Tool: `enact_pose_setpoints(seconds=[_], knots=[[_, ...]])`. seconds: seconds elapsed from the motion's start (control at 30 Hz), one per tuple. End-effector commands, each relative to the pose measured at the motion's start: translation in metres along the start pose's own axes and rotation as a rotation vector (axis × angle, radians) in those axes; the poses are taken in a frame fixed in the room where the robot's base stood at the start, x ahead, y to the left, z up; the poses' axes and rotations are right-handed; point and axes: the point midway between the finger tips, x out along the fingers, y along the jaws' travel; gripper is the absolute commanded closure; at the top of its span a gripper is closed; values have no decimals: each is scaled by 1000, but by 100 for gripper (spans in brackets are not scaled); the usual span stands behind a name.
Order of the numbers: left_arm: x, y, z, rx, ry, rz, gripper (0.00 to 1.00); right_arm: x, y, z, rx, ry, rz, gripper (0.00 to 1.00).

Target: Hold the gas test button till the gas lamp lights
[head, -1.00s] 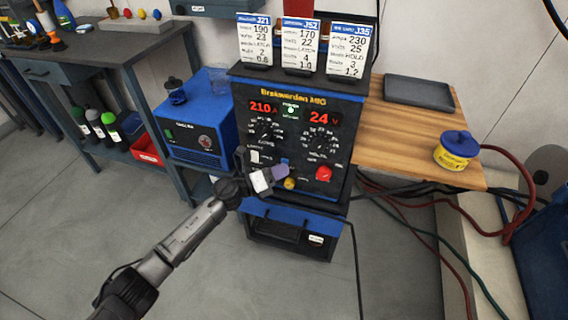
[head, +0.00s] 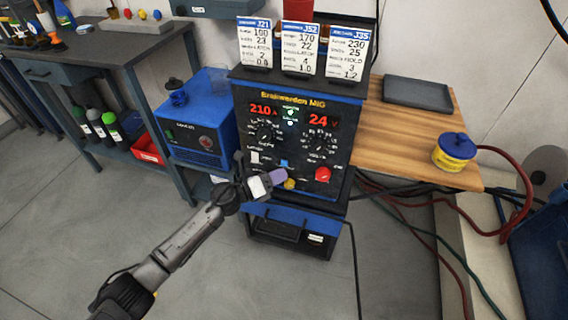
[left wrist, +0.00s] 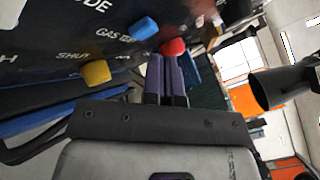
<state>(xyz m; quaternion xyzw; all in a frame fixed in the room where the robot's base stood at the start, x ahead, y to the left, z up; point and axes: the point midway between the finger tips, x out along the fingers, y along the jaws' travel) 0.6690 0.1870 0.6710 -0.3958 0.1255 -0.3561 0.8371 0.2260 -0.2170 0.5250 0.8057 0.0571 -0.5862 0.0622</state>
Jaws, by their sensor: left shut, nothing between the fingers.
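The dark welder panel (head: 262,180) carries a blue button (head: 284,163), a yellow knob (head: 289,184) and a red knob (head: 322,174). In the left wrist view the blue button (left wrist: 145,28) has lettering starting "GAS" beside it. My left gripper (head: 279,175) is shut and empty, its purple fingers in front of the panel just below the blue button. The fingers (left wrist: 167,78) point toward the red knob (left wrist: 173,47) in the wrist view, apart from the blue button. A small lit green lamp (head: 291,113) shows between the displays; its label is unreadable. My right gripper is out of view.
Three job cards (head: 301,50) stand on the welder. A wooden side table (head: 405,145) at right holds a dark tray (head: 418,93) and a yellow-and-blue spool (head: 454,152). A blue unit (head: 202,125) stands at left. Cables lie on the floor at right.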

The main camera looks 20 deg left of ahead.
Motion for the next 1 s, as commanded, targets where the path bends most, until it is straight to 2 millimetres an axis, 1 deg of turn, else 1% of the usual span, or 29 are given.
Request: enact_pose_setpoints(seconds=[0.2, 0.5, 0.67, 1.0], knots=[[-13, -11, -8, -3, 2, 1, 100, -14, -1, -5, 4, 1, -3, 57], [-30, -23, -21, -1, 0, 1, 100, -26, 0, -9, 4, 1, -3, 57], [-34, -25, -24, -1, 0, 1, 100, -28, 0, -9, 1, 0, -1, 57], [-34, -25, -25, 0, 0, 0, 100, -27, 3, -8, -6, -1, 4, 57]])
